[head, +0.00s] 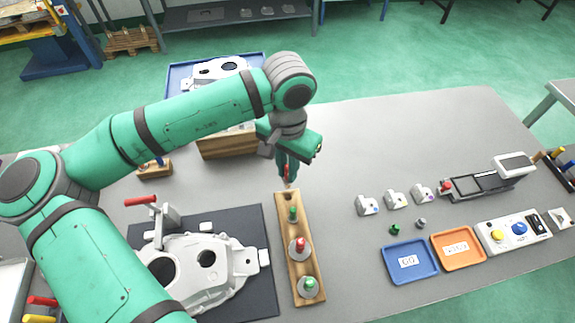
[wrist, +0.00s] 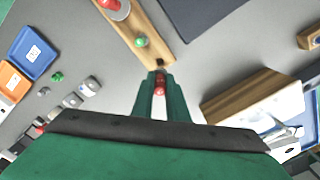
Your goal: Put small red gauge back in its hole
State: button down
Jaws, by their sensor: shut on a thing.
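My gripper (head: 286,178) is above the far end of the wooden gauge rack (head: 283,232), shut on the small red gauge (wrist: 159,86). In the wrist view the red handle shows between the two green fingers (wrist: 158,84). The gauge is close to an empty dark hole (wrist: 159,64) at the rack's end. Whether its tip touches the rack cannot be told. A small green gauge (head: 293,214) stands in the rack beside that hole. A larger red-handled gauge (head: 301,246) and a green-handled one (head: 310,286) stand farther along.
A casting (head: 200,268) with a red-handled clamp lies on a dark mat left of the rack. A wooden box (head: 226,146) stands behind it. Blue (head: 410,262) and orange (head: 459,249) trays lie right. The table between rack and trays is clear.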

aim_at(288, 187)
jog(key=shift+f, duration=2.65)
jog(key=shift+f, duration=2.05)
jog(key=c, duration=1.7)
grip_release()
jog(key=shift+o, duration=0.2)
notch_tip(288, 187, up, 11)
jog(key=shift+f, duration=0.1)
jog(key=shift+d, duration=0.1)
